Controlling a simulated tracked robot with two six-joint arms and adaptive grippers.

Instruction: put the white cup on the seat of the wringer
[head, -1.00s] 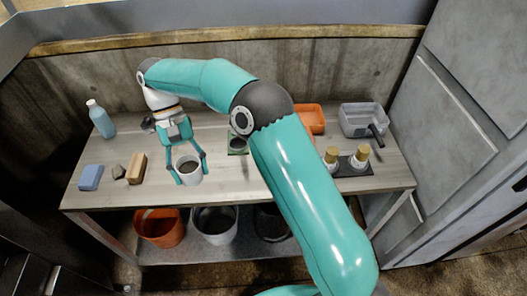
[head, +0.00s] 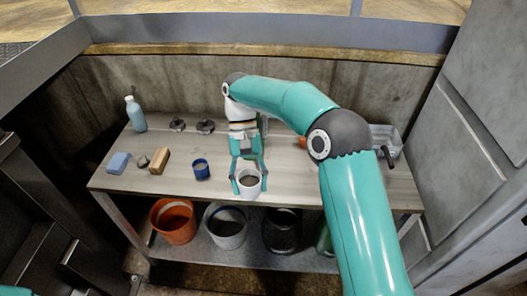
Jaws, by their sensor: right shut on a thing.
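The white cup (head: 249,194) has a dark inside and is upright near the front edge of the workbench. My right gripper (head: 249,184) is shut on it, with one finger on each side. I cannot tell whether the cup touches the bench or hangs just above it. A small green thing (head: 263,122) shows behind my right arm and is mostly hidden. It may be part of the wringer, but its seat is not visible. My left gripper is not in view.
A blue cup (head: 201,171) stands left of the white cup. A sponge (head: 118,162), a stone (head: 143,161), a wooden block (head: 160,160) and a bottle (head: 136,115) are farther left. Buckets, including an orange one (head: 174,222), stand on the lower shelf. My right arm hides much of the bench's right side.

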